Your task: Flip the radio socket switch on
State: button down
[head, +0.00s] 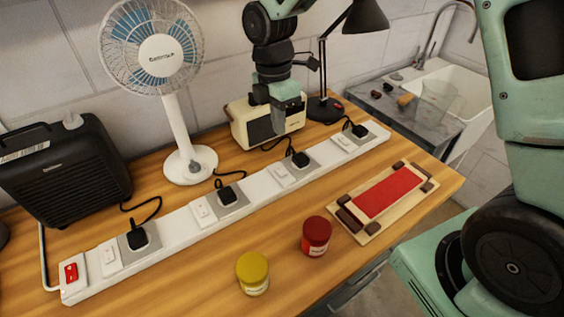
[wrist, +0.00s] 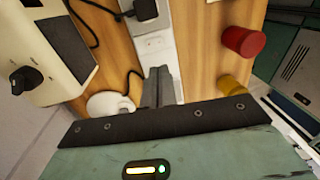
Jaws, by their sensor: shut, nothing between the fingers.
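The white power strip (head: 255,192) runs diagonally across the bench with several plugs and rocker switches. The cream radio (head: 247,127) stands behind it, partly hidden by my gripper. The radio's black plug (head: 300,159) sits in the strip with a white rocker switch (head: 283,175) just left of it. This switch also shows in the wrist view (wrist: 154,43), beyond the fingertips; its position is too small to tell. My gripper (head: 280,122) is shut and empty, pointing down in front of the radio, above the bench. Its fingers (wrist: 158,82) appear over the strip, apart from the switch.
A white fan (head: 190,165) and black heater (head: 65,165) stand left; a desk lamp (head: 325,108) stands behind right. A red switch (head: 70,272) is at the strip's left end.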

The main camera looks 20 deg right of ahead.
aim_at(280, 171)
jog(key=f+p, duration=0.1)
jog(key=f, duration=0.3)
jog(key=s+f+p, duration=0.1)
jog(key=f, duration=0.3)
jog(key=f+p, duration=0.1)
jog(key=f, duration=0.3)
jog(key=shift+s+d, duration=0.15)
jog(key=shift+s, duration=0.05)
jog(key=shift+s+f, duration=0.2)
jog(key=shift+w, duration=0.15)
jog(key=shift+w+r, duration=0.15)
jog(key=shift+w, duration=0.65)
